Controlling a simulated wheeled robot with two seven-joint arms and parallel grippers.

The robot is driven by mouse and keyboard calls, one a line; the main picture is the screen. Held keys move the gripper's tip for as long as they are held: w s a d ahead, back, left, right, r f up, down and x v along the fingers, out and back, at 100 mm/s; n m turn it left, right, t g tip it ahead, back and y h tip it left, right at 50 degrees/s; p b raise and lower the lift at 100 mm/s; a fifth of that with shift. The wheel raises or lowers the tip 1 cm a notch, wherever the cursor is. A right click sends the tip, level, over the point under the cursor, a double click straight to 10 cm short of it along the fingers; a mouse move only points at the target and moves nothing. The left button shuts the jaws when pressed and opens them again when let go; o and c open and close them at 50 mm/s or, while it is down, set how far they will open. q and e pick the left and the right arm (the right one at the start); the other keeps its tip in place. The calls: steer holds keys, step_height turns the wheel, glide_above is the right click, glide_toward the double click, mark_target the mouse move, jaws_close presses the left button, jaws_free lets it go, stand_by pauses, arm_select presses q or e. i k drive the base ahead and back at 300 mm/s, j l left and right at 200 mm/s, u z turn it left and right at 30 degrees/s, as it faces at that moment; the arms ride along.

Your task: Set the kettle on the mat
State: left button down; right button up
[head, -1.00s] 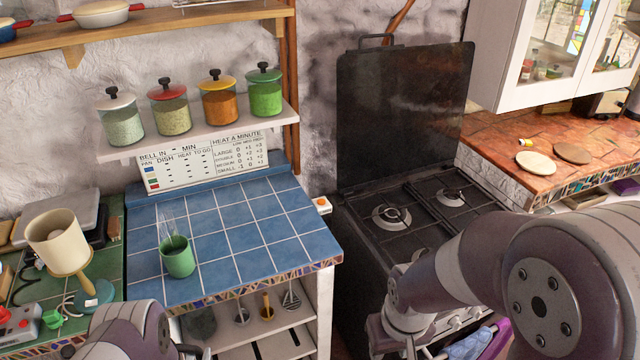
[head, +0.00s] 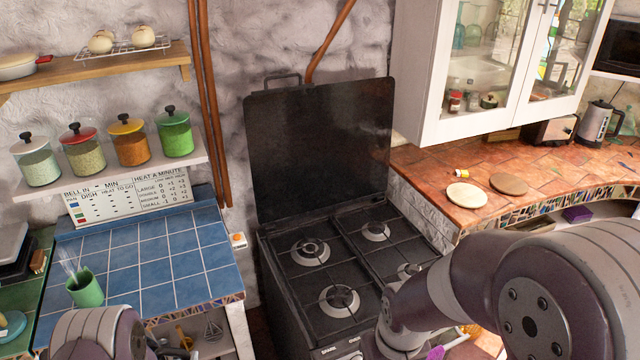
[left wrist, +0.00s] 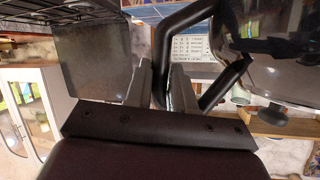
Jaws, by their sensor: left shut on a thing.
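My left gripper (left wrist: 158,82) is shut on the black tubular handle of the kettle (left wrist: 275,45), in the left wrist view, which seems to be upside down. The kettle body is shiny and reflective, and only part of it shows. The head view shows only a link of my left arm at the lower left, not the held kettle. Two round flat pieces lie on the orange tiled counter, a pale disc (head: 467,195) and a brown disc (head: 509,184). I cannot tell if either is the mat. My right gripper is out of view.
The black stove (head: 340,265) with its raised lid (head: 320,145) stands mid-view. The blue tiled counter (head: 150,260) holds a green cup (head: 85,290). Another kettle (head: 596,125) stands at the far right. Open counter (head: 440,168) surrounds the discs.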

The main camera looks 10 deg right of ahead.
mark_target(509, 182)
steer(key=i+l, duration=0.1)
steer(key=l, duration=0.8)
steer(key=i+l, duration=0.1)
steer(key=l, duration=0.75)
steer(key=i+l, duration=0.1)
steer(key=l, duration=0.8)
steer(key=i+l+u, duration=0.1)
steer(key=l, duration=0.8)
steer(key=i+l, duration=0.1)
steer(key=l, duration=0.3)
steer(key=i+l, duration=0.1)
steer(key=l, duration=0.3)
steer(key=i+l, duration=0.15)
steer(key=l, duration=0.25)
steer(key=i+l, duration=0.1)
steer(key=l, duration=0.3)
steer(key=i+l, duration=0.1)
steer(key=l, duration=0.3)
steer(key=i+l, duration=0.1)
steer(key=l, duration=0.3)
